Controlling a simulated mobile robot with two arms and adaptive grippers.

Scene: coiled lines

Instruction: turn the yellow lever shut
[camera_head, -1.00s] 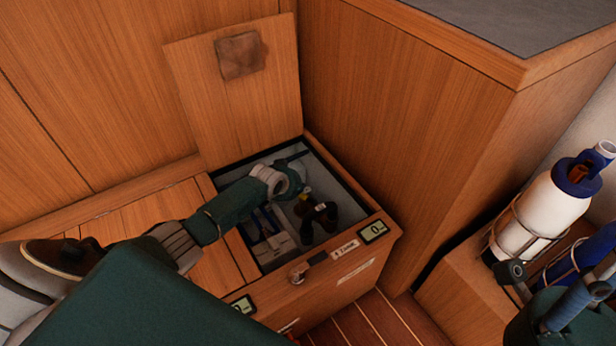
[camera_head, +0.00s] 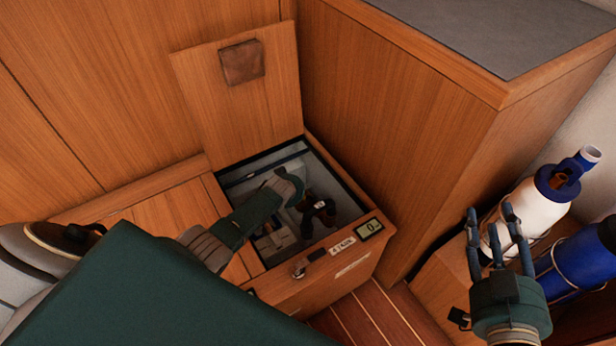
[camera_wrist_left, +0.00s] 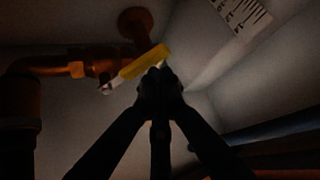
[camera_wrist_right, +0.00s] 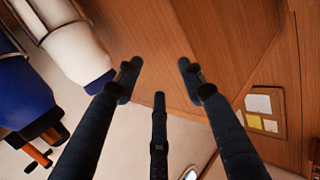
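The yellow lever (camera_wrist_left: 145,62) shows in the left wrist view on a copper-brown pipe fitting (camera_wrist_left: 78,68), slanting up to the right. My left gripper (camera_wrist_left: 161,76) has its fingertips together at the lever's right end; whether they touch it is too dark to tell.
The raised locker lid (camera_head: 240,110) leans behind the opening. Dark brown fittings (camera_head: 318,208) show inside. A marked scale (camera_wrist_left: 240,14) is on the locker's inner wall.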

